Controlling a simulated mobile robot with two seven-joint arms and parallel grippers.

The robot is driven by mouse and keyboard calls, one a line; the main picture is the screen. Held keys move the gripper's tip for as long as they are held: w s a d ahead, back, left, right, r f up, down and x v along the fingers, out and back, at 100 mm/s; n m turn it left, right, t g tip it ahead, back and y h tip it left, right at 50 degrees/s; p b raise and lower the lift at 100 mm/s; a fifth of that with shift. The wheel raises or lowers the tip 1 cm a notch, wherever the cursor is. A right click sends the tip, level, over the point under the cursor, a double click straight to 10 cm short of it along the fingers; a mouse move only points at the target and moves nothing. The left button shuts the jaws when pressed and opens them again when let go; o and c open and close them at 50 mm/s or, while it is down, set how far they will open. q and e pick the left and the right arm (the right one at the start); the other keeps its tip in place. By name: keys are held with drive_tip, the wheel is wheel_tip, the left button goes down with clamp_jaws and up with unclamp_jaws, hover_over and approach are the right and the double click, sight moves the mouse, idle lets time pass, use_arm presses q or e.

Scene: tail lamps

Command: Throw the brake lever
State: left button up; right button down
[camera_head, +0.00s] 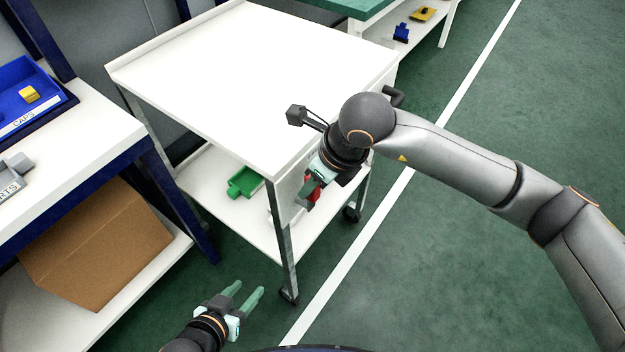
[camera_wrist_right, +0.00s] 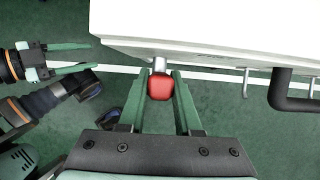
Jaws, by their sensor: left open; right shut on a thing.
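The brake lever (camera_wrist_right: 161,66) is a short metal rod with a red knob (camera_wrist_right: 160,88) that sticks out from the white cart (camera_wrist_right: 215,22). In the right wrist view the knob sits between the green fingers of my right gripper (camera_wrist_right: 161,77), which is shut on it. In the head view my right gripper (camera_head: 312,192) is at the cart's right end, below the top, and my wrist partly hides the red knob. My left gripper (camera_head: 249,290) is open and empty over the floor, in front of the cart.
A black handle (camera_head: 393,95) juts from the cart's end, near my right arm. The cart top (camera_head: 250,70) is bare. A green bin (camera_head: 244,182) is on its lower shelf. A workbench (camera_head: 75,150) with a cardboard box (camera_head: 95,245) below stands at left.

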use_arm(q)
drive_tip(key=shift+s+f, duration=0.15)
drive_tip(key=shift+s, duration=0.05)
use_arm(e)
drive_tip(key=shift+w+d, duration=0.1)
drive_tip(key=shift+w+d+g, duration=0.15)
drive_tip(key=shift+w+g, duration=0.1)
drive_tip(key=shift+g, duration=0.25)
use_arm(q)
drive_tip(key=w+r+t+b, duration=0.3)
drive_tip(key=w+r, duration=0.2)
drive_tip(key=r, duration=0.1)
drive_tip(key=shift+a+m+t, duration=0.3)
drive_tip(key=shift+m, duration=0.1)
use_arm(e)
drive_tip(key=w+d+g+y, duration=0.1)
drive_tip(key=g+y, duration=0.1)
drive_tip(key=w+d+f+m+g+y, duration=0.1)
drive_tip(key=w+g+y, duration=0.1)
drive_tip(key=shift+f, duration=0.1)
use_arm(q)
drive_tip(key=shift+w+f, duration=0.1)
use_arm(e)
drive_tip(key=c, duration=0.6)
unclamp_jaws()
drive_tip(key=shift+f, duration=0.1)
drive_tip(key=shift+d, duration=0.1)
